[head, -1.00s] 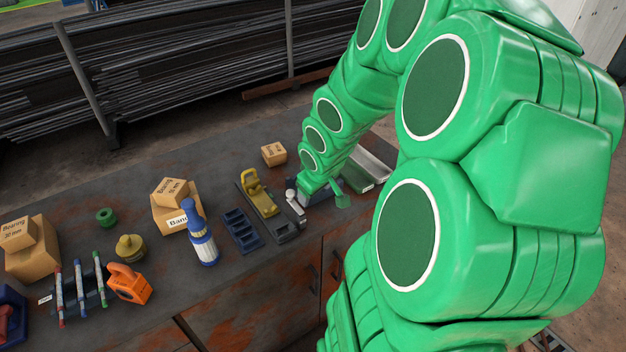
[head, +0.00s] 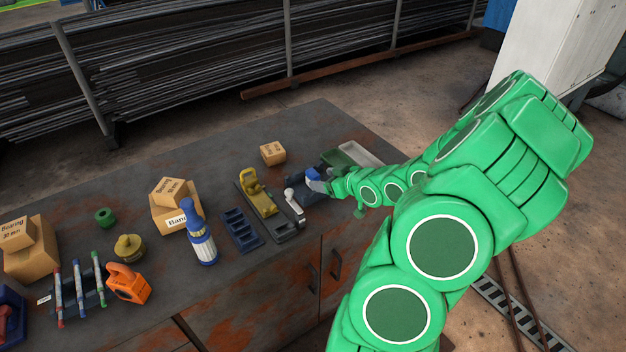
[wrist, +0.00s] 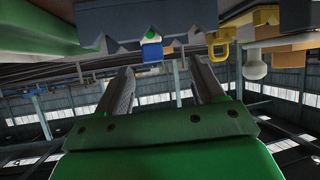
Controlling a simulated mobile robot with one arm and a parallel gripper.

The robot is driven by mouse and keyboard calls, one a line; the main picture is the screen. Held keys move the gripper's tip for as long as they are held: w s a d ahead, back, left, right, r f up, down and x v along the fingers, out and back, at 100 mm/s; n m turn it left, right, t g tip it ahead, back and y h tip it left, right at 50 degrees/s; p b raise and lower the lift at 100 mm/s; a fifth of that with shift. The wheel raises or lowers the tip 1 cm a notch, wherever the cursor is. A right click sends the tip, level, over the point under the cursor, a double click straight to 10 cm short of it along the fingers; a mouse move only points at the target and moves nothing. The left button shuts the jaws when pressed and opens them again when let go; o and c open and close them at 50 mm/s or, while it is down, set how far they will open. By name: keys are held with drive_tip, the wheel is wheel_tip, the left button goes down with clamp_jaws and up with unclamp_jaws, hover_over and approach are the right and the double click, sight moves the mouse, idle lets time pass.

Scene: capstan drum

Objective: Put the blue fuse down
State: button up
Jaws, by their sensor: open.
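The blue fuse (head: 313,174) shows as a small blue block on the bench's right part, just left of my gripper (head: 325,185). It seems to rest at a dark holder (head: 311,199), though its lower part is hard to make out. In the wrist view, which is upside down, the blue fuse (wrist: 152,53) with a pale and green end lies just beyond the fingertips. My gripper (wrist: 161,68) is open there, its two fingers apart with nothing between them. A dark blue notched block (wrist: 145,18) is close beyond the fuse.
Left of the gripper are a white-knobbed lever (head: 293,201), a yellow clamp-like piece (head: 260,195) and a blue slotted rack (head: 241,230). A small box (head: 272,153) and a green-grey tray (head: 358,153) stand behind. The bench's back middle is clear.

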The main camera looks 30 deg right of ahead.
sight(314, 173)
drive_tip(key=shift+s+d+r+t, duration=0.25)
drive_tip(key=shift+d+t, duration=0.2)
drive_tip(key=shift+t, duration=0.35)
drive_tip(key=shift+x, duration=3.85)
drive_tip(key=shift+d+f, duration=0.15)
drive_tip(key=shift+f, duration=0.05)
drive_tip(key=shift+c, duration=0.5)
clamp_jaws()
drive_tip(key=shift+r, duration=5.05)
